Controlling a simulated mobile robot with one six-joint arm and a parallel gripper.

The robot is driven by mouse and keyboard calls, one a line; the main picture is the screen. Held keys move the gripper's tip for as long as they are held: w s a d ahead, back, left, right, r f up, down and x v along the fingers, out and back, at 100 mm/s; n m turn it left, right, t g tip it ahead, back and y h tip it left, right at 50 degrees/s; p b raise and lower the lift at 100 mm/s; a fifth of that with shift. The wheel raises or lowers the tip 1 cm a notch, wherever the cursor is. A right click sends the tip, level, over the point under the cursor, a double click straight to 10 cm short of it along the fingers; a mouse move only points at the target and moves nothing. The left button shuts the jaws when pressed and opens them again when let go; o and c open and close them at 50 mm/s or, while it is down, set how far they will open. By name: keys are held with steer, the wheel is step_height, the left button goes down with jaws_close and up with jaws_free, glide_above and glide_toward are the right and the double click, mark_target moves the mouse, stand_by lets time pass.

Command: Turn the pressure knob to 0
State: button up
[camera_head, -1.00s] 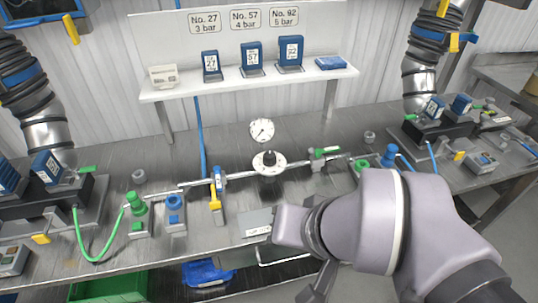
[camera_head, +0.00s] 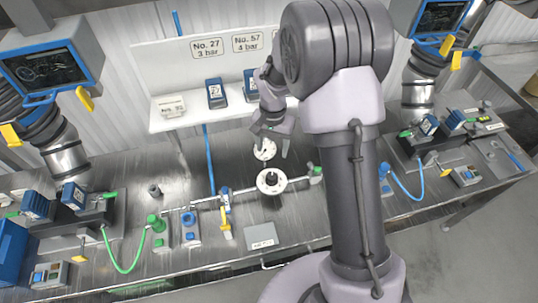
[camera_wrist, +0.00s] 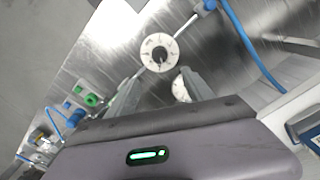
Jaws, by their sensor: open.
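The pressure knob is a black knob on a round white dial plate (camera_head: 271,182), on the pipe in the middle of the bench. It also shows in the wrist view, where its dial (camera_wrist: 158,53) lies just beyond the fingertips. My gripper (camera_head: 271,153) is open and empty, above and behind the knob in the head view, not touching it. In the wrist view the two fingers of my gripper (camera_wrist: 161,77) point towards the dial. The white pressure gauge (camera_head: 265,149) is behind the knob, partly hidden by the fingers. The dial's setting is too small to read.
A yellow-handled valve (camera_head: 225,228) sits left of the knob on the pipe. A grey plate (camera_head: 262,236) lies in front. A white shelf (camera_head: 172,123) with blue cards (camera_head: 215,93) stands behind. My arm hides the bench right of the knob.

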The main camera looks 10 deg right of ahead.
mark_target(272, 176)
step_height(272, 176, down, 15)
steer(key=shift+s+f+b, duration=0.15)
steer(key=shift+b, duration=0.3)
jaws_close()
